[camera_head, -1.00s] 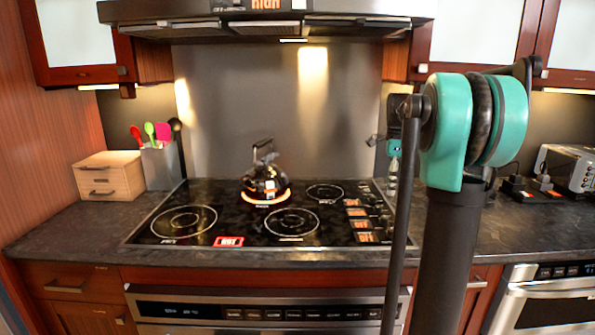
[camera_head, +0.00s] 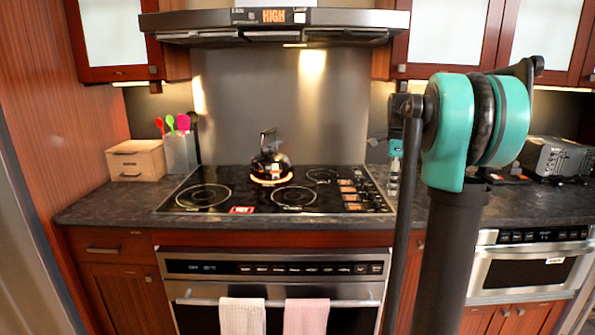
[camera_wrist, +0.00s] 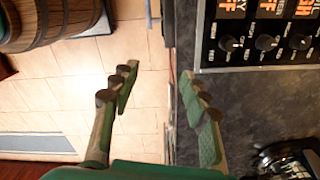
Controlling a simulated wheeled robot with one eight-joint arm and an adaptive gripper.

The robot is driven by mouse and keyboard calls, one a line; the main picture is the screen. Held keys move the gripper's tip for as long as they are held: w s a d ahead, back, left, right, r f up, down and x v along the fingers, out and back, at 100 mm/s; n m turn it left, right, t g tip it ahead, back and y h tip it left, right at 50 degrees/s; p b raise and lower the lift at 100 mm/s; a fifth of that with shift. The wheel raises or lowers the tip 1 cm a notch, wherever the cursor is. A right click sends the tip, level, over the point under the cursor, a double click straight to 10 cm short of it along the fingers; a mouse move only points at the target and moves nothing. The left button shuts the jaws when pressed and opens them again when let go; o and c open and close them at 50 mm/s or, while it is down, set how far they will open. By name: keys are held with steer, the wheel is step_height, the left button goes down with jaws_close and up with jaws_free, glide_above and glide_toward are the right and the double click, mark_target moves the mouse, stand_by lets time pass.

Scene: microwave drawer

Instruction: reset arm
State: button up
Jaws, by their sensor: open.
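My gripper (camera_wrist: 158,88) shows in the wrist view with its two fingers spread wide and nothing between them. It hangs over the front edge of the dark counter, with the stove knobs (camera_wrist: 265,43) to the upper right and tiled floor (camera_wrist: 60,95) to the left. In the head view my arm stands at the right of the picture, and the gripper itself is out of that view.
A stovetop (camera_head: 250,196) with a black kettle (camera_head: 269,166) is set in the counter (camera_head: 110,208). The oven (camera_head: 200,290) with two towels is below. A microwave drawer (camera_head: 525,268) is at lower right. A wooden barrel (camera_wrist: 50,20) stands on the floor.

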steer(key=s+a+f+n+t, duration=0.1)
steer(key=s+a+f+n, duration=0.3)
steer(key=s+f+n, duration=0.3)
steer(key=s+a+f+n+t, duration=0.1)
steer(key=s+a+f+n, duration=0.2)
steer(key=s+f+n, duration=0.4)
steer(key=s+a+f+n+t, duration=0.2)
steer(key=s+a+f+n, duration=0.2)
steer(key=s+f+n, duration=0.3)
steer(key=s+f, duration=0.4)
steer(key=s, duration=0.3)
steer(key=shift+s+a+f, duration=0.35)
